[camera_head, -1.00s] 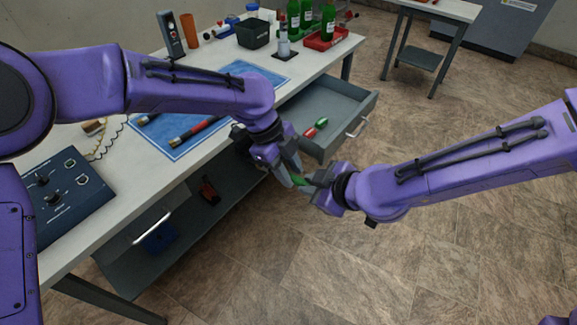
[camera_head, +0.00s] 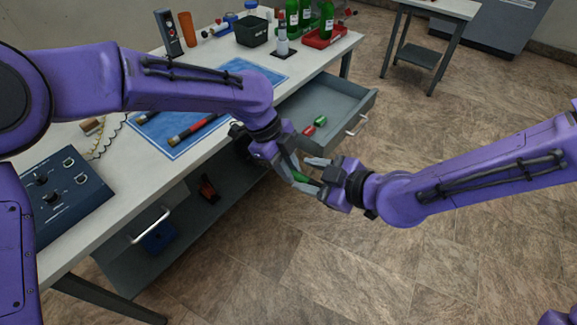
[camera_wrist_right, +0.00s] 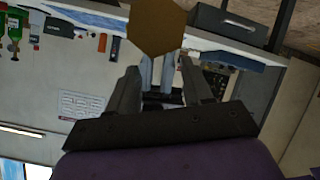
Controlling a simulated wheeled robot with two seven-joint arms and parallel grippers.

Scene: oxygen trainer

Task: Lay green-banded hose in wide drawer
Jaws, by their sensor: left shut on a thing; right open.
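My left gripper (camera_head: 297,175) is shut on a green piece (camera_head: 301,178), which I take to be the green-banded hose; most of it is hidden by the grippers. My right gripper (camera_head: 309,176) is open, its fingers spread close around or beside that piece; I cannot tell whether they touch it. In the right wrist view the open fingers (camera_wrist_right: 160,85) show, with a brown six-sided face (camera_wrist_right: 157,25) beyond them. The wide drawer (camera_head: 345,103) stands open under the table, right of and behind the grippers. A green piece (camera_head: 321,121) and a red piece (camera_head: 309,131) lie in it.
On the table, a blue mat (camera_head: 235,68) bears a red-banded hose (camera_head: 190,132). A black bin (camera_head: 252,32), green bottles (camera_head: 327,22) and a red tray (camera_head: 326,38) stand at the back. A control box (camera_head: 65,190) is at left.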

